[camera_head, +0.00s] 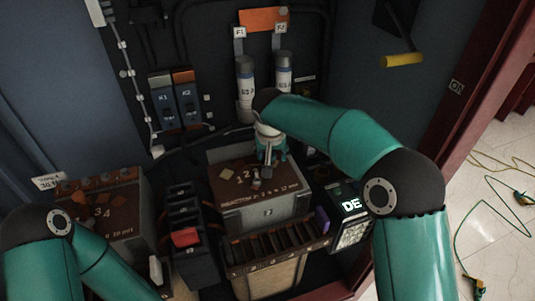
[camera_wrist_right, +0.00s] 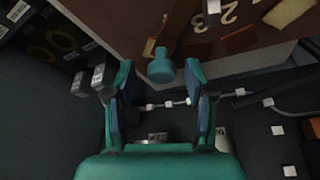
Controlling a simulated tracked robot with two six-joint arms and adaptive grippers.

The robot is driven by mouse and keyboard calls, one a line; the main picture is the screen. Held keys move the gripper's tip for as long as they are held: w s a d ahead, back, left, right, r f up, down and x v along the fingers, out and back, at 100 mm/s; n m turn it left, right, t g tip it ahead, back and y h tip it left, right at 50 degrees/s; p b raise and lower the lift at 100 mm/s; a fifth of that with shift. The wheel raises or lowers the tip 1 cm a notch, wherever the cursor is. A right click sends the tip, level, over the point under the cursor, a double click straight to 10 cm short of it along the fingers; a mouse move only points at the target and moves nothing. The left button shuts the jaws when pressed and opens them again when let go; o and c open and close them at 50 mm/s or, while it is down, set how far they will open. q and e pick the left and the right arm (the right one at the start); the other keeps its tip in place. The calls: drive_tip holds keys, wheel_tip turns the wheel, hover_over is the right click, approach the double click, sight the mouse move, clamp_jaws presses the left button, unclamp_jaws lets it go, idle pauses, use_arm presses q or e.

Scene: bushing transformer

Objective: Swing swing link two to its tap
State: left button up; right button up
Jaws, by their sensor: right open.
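A grey box with a brown top (camera_head: 228,178) marked with numbers and "REACTOR" stands in the middle of the head view. My right gripper (camera_head: 268,150) hangs over the back part of this top. In the right wrist view its fingers (camera_wrist_right: 158,70) are apart, with a short teal cylinder (camera_wrist_right: 161,66) showing between them. I cannot tell whether they touch it. The brown top (camera_wrist_right: 140,22) shows there with digits 2 and 3 and copper-brown bars (camera_wrist_right: 240,39). Which piece is swing link two, or its tap, is unclear. My left gripper is outside the view.
A slotted bin (camera_head: 262,280) stands in front of the box, and a lit display (camera_head: 350,210) to its right. A second brown-topped unit (camera_head: 105,203) and black holders with a red piece (camera_head: 185,237) lie left. Switches K1 and K2 (camera_head: 176,103) and fuses (camera_head: 245,85) are behind.

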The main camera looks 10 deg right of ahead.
drive_tip(key=v, duration=1.1)
drive_tip(key=shift+r, duration=0.4)
drive_tip(key=shift+s+a, duration=0.1)
drive_tip(key=shift+s, duration=0.05)
